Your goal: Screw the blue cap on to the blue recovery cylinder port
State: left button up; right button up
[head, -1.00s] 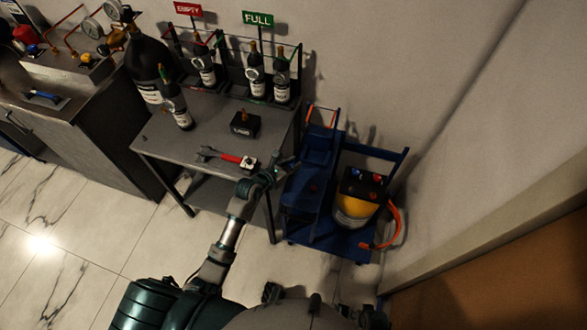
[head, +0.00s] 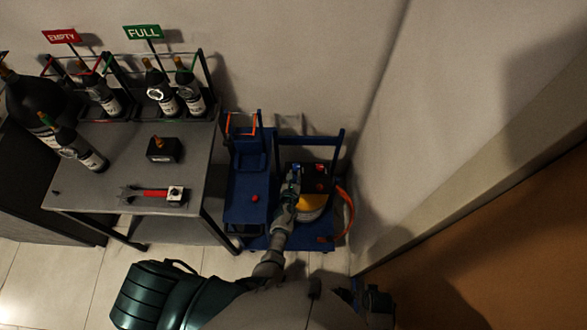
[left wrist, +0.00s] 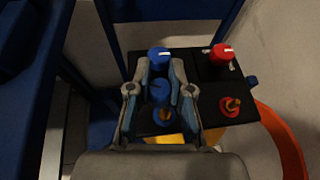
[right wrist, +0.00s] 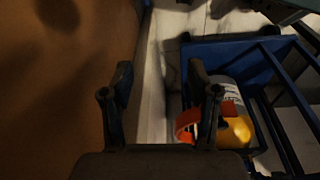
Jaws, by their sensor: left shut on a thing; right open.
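My left gripper (left wrist: 161,95) is shut on the blue cap (left wrist: 161,88), seen between its fingers in the left wrist view. A brass port (left wrist: 166,114) shows beside the cap on the black top of the recovery cylinder. I cannot tell whether cap and port touch. In the head view my left gripper (head: 292,188) reaches down over the yellow and grey cylinder (head: 312,203) on the blue cart and partly hides its top. A blue knob (left wrist: 158,56) and a red knob (left wrist: 222,54) stand behind. My right gripper (right wrist: 160,98) is open and empty.
A red port (left wrist: 231,105) is right of the cap. A red cap (head: 254,198) lies on the blue cart (head: 246,215). An orange hose (head: 347,212) curves at the cylinder's right. A grey table (head: 100,195) holds bottles and a red-handled wrench (head: 152,193). A wall is close on the right.

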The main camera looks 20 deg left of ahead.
pick_arm(q)
jog(key=shift+d+r, duration=0.15)
jog(key=shift+d, duration=0.2)
jog(key=shift+d+r, duration=0.1)
jog(key=shift+d, duration=0.5)
jog(key=shift+s+a+f+b, duration=0.1)
jog(key=shift+a+f+b, duration=0.55)
jog(key=shift+f, duration=0.5)
jog(key=shift+a+f, duration=0.1)
jog(key=shift+f, duration=0.15)
jog(key=shift+d, duration=0.6)
jog(key=shift+a+f, duration=0.1)
jog(key=shift+a, duration=0.35)
jog(key=shift+d, duration=0.55)
pick_arm(e)
jog(key=r, duration=0.3)
jog(key=d+r, duration=0.1)
jog(key=r, duration=0.1)
jog(key=shift+w+d, duration=0.1)
jog(key=shift+w, duration=0.2)
pick_arm(q)
jog(key=shift+a, duration=0.15)
